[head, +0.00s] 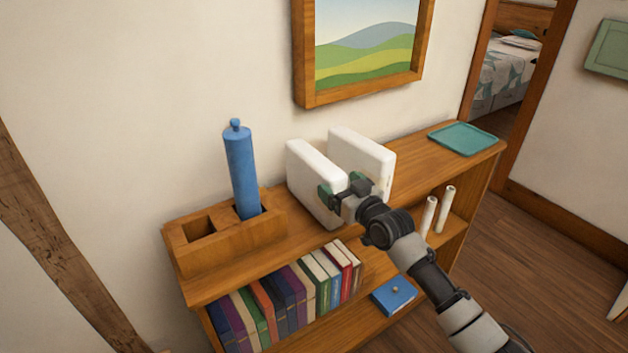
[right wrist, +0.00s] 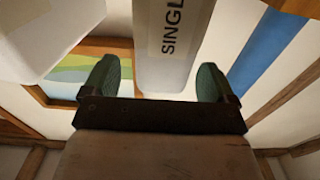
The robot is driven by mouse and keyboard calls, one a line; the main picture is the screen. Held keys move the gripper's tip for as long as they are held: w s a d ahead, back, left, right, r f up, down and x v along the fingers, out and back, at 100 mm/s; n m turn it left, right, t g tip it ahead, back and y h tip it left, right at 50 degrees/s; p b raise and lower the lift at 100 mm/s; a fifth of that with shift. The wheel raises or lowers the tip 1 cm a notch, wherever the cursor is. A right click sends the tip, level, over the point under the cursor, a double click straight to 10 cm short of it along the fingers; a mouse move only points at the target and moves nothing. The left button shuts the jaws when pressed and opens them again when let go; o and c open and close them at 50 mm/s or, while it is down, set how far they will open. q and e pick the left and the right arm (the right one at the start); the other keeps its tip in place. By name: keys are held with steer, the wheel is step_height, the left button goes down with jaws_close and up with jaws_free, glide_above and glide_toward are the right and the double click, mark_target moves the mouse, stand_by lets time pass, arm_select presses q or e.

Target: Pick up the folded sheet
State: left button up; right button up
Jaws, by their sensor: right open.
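Two white folded sheets stand upright on the top of the wooden shelf, the left one (head: 312,180) and the right one (head: 362,160). My right gripper (head: 343,192) is open at the front edge of the left sheet. In the right wrist view, the gripper's fingers (right wrist: 157,82) sit on either side of that sheet (right wrist: 170,45), which shows the letters "SINGL"; gaps show beside it. The other sheet (right wrist: 40,35) is at the left of that view, outside the fingers. My left gripper is not in view.
A wooden holder (head: 190,258) with a blue cylinder (head: 241,172) stands left of the sheets. A teal tray (head: 463,138) lies at the shelf's right end. Books (head: 285,295), a blue box (head: 393,295) and two white rolls (head: 428,216) are below. A framed picture (head: 365,50) hangs above.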

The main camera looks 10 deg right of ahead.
mark_target(314, 182)
steer(key=shift+x, duration=1.85)
steer(key=shift+a, duration=0.15)
steer(key=shift+s, duration=0.1)
jaws_close()
steer(key=shift+r, duration=0.15)
